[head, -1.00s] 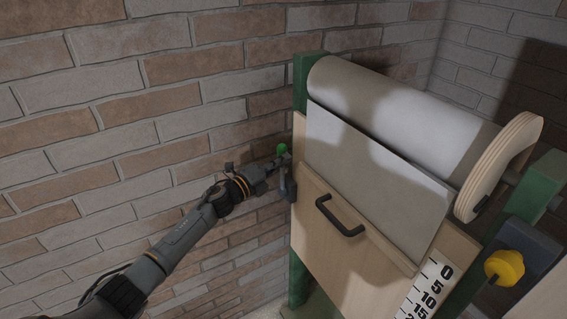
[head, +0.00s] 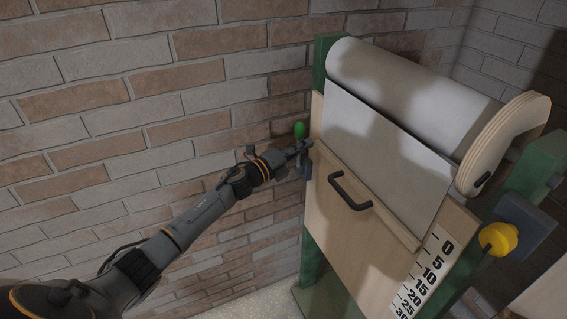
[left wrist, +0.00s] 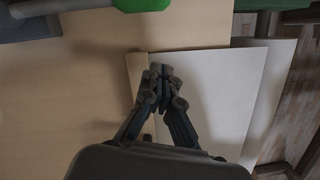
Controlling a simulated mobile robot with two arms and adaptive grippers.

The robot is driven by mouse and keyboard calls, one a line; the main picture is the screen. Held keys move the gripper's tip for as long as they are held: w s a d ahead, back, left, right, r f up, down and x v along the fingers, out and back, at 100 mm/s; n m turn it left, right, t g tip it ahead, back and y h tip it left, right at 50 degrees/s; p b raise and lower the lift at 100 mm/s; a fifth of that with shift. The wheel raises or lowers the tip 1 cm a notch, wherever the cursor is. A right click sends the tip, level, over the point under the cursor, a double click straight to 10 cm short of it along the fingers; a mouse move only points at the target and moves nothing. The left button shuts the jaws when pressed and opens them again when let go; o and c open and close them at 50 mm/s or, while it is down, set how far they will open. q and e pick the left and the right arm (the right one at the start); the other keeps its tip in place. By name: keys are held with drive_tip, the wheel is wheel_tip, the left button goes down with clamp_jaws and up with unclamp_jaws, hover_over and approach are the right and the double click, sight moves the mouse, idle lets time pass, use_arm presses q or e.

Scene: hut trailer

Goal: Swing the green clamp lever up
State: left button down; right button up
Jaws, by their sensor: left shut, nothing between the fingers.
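The green grip (head: 299,130) of the clamp lever stands roughly upright at the left edge of the wooden board in the head view. The clamp's grey base (head: 303,170) is below it, partly covered by my gripper. My left gripper (head: 304,147) is shut and empty, just below and to the right of the green grip. In the left wrist view the green grip (left wrist: 141,5) and grey lever bar (left wrist: 62,6) lie along the top edge, apart from my shut fingertips (left wrist: 163,72). My right gripper is not in view.
The wooden board (head: 338,235) has a black handle (head: 349,191) and a number scale (head: 424,278). A paper sheet (head: 385,150) hangs from a large white roll (head: 410,88). A yellow knob (head: 498,238) is at the right. A brick wall (head: 150,110) stands close behind my arm.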

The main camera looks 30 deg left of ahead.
use_arm(q)
drive_tip(key=a+b+v, duration=0.1)
drive_tip(key=b+v, duration=0.1)
drive_tip(key=v, duration=0.6)
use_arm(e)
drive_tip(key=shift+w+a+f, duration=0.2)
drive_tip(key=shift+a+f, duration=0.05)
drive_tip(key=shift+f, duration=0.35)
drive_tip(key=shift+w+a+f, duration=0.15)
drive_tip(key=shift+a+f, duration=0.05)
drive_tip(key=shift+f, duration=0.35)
use_arm(q)
drive_tip(key=shift+s, duration=0.15)
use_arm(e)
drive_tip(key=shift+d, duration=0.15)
